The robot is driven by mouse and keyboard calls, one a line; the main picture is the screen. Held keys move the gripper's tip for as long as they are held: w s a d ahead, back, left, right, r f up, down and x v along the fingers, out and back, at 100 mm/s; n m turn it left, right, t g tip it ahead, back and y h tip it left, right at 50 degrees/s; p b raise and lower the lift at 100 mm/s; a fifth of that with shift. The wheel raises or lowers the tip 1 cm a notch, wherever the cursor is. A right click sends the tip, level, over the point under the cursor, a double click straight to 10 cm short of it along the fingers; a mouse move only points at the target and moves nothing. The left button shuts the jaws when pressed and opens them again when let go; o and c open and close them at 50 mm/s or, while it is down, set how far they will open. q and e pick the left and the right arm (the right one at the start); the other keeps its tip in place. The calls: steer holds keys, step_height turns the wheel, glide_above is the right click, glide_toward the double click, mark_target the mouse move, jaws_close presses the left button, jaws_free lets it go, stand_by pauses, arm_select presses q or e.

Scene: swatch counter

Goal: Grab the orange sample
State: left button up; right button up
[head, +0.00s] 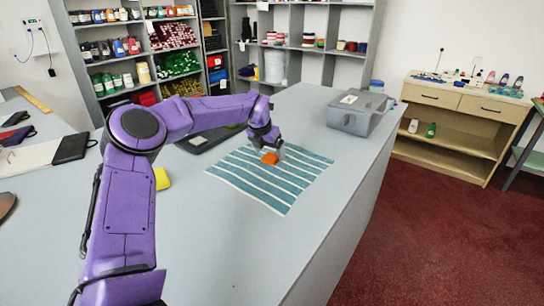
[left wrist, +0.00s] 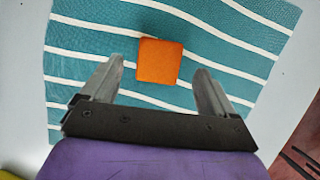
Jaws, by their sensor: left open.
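The orange sample (head: 269,158) is a small flat-sided block lying on a teal and white striped mat (head: 285,203) on the counter. In the left wrist view the orange sample (left wrist: 159,61) lies ahead of and between the two finger lines. My left gripper (head: 277,149) is over the mat, close to the sample. Its fingers (left wrist: 157,75) are apart with nothing between them but the view of the sample and mat; I cannot tell the exact height above it. My right gripper is not in view.
A grey box (head: 356,112) stands on the counter behind and right of the mat. A yellow item (head: 162,179) and a dark tray (head: 207,139) lie left of the mat. The counter's right edge drops to the red floor. The counter in front of the mat is clear.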

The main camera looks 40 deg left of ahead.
arm_select(q)
steer(key=shift+x, duration=1.05)
steer(key=c, duration=1.1)
steer(key=shift+r, duration=0.1)
